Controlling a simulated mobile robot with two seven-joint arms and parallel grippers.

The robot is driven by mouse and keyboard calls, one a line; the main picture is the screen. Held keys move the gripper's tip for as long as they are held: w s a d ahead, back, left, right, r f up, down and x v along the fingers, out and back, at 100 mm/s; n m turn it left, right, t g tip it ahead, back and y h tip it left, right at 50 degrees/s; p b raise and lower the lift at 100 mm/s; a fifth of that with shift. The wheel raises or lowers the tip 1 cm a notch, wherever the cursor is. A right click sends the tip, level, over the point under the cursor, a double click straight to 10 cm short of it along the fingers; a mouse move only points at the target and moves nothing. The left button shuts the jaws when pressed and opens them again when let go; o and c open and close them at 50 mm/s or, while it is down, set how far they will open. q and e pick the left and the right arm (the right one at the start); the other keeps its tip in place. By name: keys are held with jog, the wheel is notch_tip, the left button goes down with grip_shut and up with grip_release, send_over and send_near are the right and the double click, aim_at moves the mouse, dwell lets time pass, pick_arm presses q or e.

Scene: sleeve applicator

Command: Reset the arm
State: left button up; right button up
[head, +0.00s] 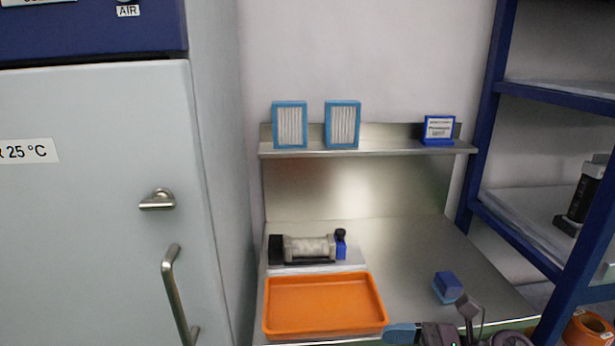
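Part of one of my grippers (435,318) shows at the bottom edge, right of centre, and I take it for the right one. A blue piece (402,333) and a dark grey tip show there, but its fingers are cut off by the frame, so its opening is unclear. My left gripper is not in view. A device with a pale cylinder (308,248), a black left end and a blue right end with a black knob lies on the steel worktop (400,250), behind the orange tray. A blue block (447,287) sits on the worktop just beyond the gripper, apparently apart from it.
An empty orange tray (325,304) lies at the worktop's front left. Two blue-framed filters (290,125) and a blue sign holder (438,130) stand on the upper shelf (370,148). A tall cabinet (100,180) stands left, a blue rack (490,120) right. The middle of the worktop is clear.

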jog(key=d+f+m+t+h, duration=0.45)
jog(key=m+t, duration=0.35)
jog(key=m, duration=0.8)
jog(key=d+f+m+t+h, duration=0.45)
jog(key=m+t, duration=0.35)
jog(key=m, duration=0.9)
jog(key=s+d+f+m+g+h, duration=0.2)
jog(key=s+f+m+g+h, duration=0.1)
jog(key=s+f+m, duration=0.3)
jog(key=s+d+f+m+g+h, duration=0.2)
jog(key=s+f+m+h, duration=0.4)
jog(key=f+m, duration=0.4)
jog(key=s+m+g, duration=0.1)
jog(key=m, duration=0.2)
jog(key=shift+s+d+f+g, duration=0.25)
jog(key=shift+s+f+g, duration=0.05)
